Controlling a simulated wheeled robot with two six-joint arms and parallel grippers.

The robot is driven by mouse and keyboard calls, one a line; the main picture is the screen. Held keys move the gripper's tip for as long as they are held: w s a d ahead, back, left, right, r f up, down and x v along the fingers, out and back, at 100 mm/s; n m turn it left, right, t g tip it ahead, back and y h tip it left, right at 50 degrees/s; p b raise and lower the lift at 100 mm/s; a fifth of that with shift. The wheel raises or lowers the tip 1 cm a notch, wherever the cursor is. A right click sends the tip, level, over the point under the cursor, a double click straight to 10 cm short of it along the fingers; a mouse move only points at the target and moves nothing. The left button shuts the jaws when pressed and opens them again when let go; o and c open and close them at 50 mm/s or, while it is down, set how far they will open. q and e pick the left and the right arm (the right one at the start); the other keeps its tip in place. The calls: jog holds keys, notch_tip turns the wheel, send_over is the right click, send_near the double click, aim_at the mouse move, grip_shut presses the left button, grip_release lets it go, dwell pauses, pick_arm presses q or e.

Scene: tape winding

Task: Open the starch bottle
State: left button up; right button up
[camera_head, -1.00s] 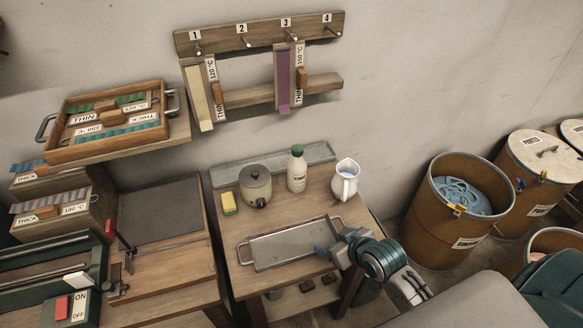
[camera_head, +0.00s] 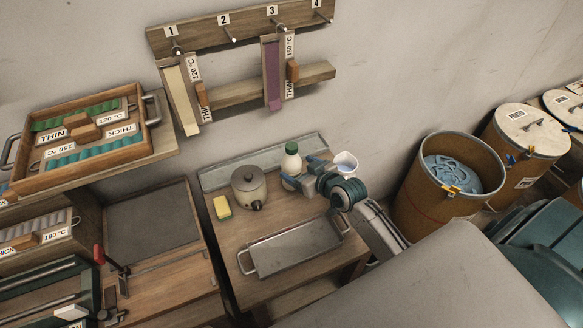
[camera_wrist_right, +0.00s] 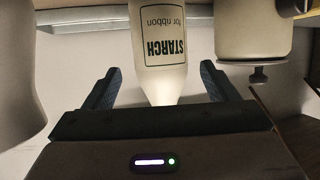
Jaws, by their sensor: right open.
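The starch bottle (camera_head: 291,160) is white with a green cap and stands upright at the back of the small table, between the pot and the white jug. My right gripper (camera_head: 294,172) is at the bottle's front right side and covers its lower body in the head view. In the right wrist view, the bottle (camera_wrist_right: 158,45) appears upside down with its "STARCH for ribbon" label. The open fingers (camera_wrist_right: 160,92) lie to either side of it, with gaps on both sides. The cap shows only in the head view. My left gripper is not in view.
A grey lidded pot (camera_head: 250,186) stands left of the bottle, with a yellow sponge (camera_head: 222,207) beside it. The white jug (camera_head: 346,163) is close on the right, partly behind my arm. A metal tray (camera_head: 292,248) lies in front.

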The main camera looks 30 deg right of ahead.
aim_at(296, 161)
jog(key=p+x, duration=0.1)
jog(key=x, duration=0.3)
jog(key=shift+w+a+f+p, duration=0.1)
jog(key=shift+w+p, duration=0.25)
jog(key=shift+p, duration=0.05)
jog(key=shift+w+a+f, duration=0.1)
jog(key=shift+w+f, duration=0.15)
jog(key=shift+w, duration=0.15)
jog(key=c, duration=0.7)
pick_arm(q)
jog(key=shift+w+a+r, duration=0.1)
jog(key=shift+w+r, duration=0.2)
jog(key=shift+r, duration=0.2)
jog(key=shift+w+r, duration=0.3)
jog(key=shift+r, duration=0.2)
pick_arm(e)
jog(key=c, duration=0.6)
